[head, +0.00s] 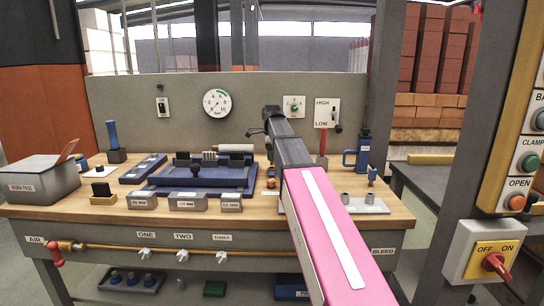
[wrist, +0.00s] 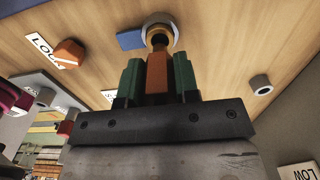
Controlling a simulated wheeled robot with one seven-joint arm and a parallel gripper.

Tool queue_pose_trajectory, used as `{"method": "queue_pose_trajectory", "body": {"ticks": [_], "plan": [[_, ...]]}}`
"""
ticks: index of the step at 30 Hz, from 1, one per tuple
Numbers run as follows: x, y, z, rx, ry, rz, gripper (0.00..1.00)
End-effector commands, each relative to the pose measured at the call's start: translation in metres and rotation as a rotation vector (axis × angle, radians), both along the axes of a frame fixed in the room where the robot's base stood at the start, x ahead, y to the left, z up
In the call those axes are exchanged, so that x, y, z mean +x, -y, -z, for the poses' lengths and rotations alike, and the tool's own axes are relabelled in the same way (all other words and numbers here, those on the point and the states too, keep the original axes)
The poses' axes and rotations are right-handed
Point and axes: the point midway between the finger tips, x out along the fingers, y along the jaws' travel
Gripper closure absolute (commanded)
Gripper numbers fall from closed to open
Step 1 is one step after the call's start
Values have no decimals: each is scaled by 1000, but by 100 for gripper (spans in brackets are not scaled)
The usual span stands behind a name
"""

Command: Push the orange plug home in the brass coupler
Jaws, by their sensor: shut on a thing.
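In the wrist view, my gripper (wrist: 157,68) has green fingers shut on the orange plug (wrist: 157,74), one on each side. The plug's front end is narrower, dark and brassy, and lines up with the round coupler (wrist: 173,24) just ahead. The coupler shows a pale outer ring with a brass-coloured inside. The plug's tip overlaps the coupler's opening in the picture; I cannot tell how deep it sits. In the head view, my pink and dark arm hides most of the gripper and the work spot.
Near the coupler are a blue block (wrist: 131,39), an orange hexagonal piece (wrist: 68,53) and a grey ring-shaped fitting (wrist: 260,84).

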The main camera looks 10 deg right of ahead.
Motion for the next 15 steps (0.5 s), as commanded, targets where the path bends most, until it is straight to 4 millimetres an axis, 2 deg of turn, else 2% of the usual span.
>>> {"method": "queue_pose_trajectory", "body": {"ticks": [15], "plan": [[0,0,9,0,0,0,94]]}}
